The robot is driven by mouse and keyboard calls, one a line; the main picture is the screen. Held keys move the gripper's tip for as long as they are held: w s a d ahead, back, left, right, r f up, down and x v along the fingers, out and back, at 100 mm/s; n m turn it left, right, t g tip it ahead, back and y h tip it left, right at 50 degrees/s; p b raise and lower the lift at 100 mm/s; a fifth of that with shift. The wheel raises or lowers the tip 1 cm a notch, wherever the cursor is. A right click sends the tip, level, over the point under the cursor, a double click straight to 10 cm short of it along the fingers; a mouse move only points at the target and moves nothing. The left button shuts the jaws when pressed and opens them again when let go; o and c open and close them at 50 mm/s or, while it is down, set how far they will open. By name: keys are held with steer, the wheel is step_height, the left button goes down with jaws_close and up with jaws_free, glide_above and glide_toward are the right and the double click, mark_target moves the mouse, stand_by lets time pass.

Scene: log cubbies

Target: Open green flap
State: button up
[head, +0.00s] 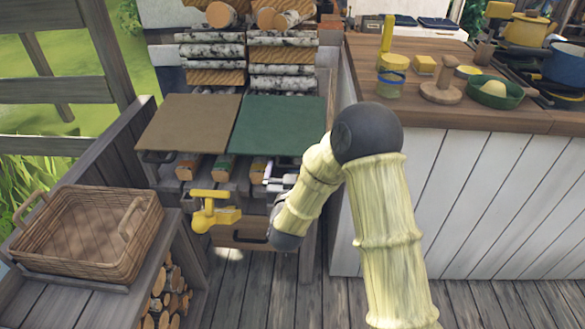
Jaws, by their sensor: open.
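The green flap (279,123) is a flat dark green panel in the upper middle of the head view, beside a brown flap. It slopes above a row of log ends, and its lower right corner is near my arm. My gripper (278,180) is small and pale in this view, just below the flap's front edge. It is open, and I see nothing held in it. My wrist partly covers the area right of it. Whether the gripper touches the flap, and where the flap's handle is, I cannot tell.
The brown flap (187,122) has a dark handle at its front left. A yellow tap-like fixture (213,210) sticks out below. A wicker basket (86,238) stands on the left bench. A wooden counter (430,118) with dishes and a blue pot is on the right. Plank floor lies below.

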steer(key=shift+w, duration=0.8)
steer(key=c, duration=1)
steer(key=shift+c, duration=0.2)
steer(key=shift+r, duration=0.15)
